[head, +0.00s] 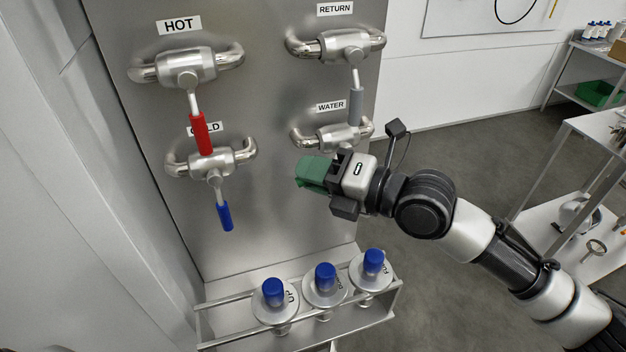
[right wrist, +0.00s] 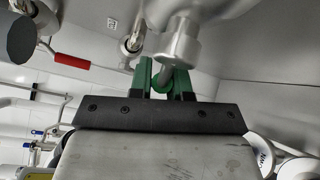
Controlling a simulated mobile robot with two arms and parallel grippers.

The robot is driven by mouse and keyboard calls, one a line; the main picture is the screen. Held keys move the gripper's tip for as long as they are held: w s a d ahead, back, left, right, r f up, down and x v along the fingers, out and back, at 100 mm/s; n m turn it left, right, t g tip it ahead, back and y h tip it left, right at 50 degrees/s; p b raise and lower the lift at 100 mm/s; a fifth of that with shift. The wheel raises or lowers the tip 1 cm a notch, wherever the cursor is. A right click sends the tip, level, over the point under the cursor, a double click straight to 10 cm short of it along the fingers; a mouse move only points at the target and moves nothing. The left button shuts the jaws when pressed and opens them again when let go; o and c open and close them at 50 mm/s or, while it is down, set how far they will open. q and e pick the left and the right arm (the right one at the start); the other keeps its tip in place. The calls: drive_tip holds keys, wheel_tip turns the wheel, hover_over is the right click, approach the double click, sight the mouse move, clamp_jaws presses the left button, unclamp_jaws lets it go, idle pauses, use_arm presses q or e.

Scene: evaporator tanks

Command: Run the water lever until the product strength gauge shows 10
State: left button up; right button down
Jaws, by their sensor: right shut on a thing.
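The water valve (head: 338,137) sits under the WATER label (head: 331,106) on the steel panel. My right gripper (head: 312,172), with green fingers, is just below this valve. In the right wrist view the right gripper (right wrist: 163,82) is shut on the water lever (right wrist: 162,84), whose round green end shows between the fingers. Most of the lever is hidden by the fingers in the head view. The product strength gauge is not in view. My left gripper is not in view.
The hot lever (head: 201,133) is red, the cold lever (head: 224,216) blue and the return lever (head: 355,106) grey; all hang down. Several blue-capped knobs stand on a rack (head: 205,327) below. A shelf unit (head: 588,128) stands at the right. The floor between is clear.

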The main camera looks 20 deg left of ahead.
drive_tip(key=shift+f+n+h+b, duration=0.3)
drive_tip(key=shift+f+h+b, duration=0.1)
drive_tip(key=shift+f, duration=0.1)
drive_tip(key=shift+w+d+f+n+h+b, duration=0.15)
drive_tip(key=shift+d+f+n+h+b, duration=0.15)
drive_tip(key=shift+n+h, duration=0.2)
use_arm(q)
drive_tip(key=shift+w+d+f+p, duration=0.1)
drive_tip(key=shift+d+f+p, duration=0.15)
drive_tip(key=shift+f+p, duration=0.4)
use_arm(e)
drive_tip(key=shift+w+d+f+n+h, duration=0.15)
drive_tip(key=shift+d+f+n+h, duration=0.15)
drive_tip(key=shift+n+h, duration=0.25)
drive_tip(key=shift+w+d+f+n+h, duration=0.15)
drive_tip(key=shift+f+n+h, duration=0.2)
drive_tip(key=shift+h, duration=0.4)
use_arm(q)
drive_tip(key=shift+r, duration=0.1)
use_arm(e)
drive_tip(key=c, duration=1.1)
unclamp_jaws()
drive_tip(key=shift+a, duration=0.1)
drive_tip(key=shift+r, duration=0.1)
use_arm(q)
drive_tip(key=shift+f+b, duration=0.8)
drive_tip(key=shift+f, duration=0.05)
use_arm(e)
drive_tip(key=v, duration=1.1)
drive_tip(key=shift+s, duration=0.1)
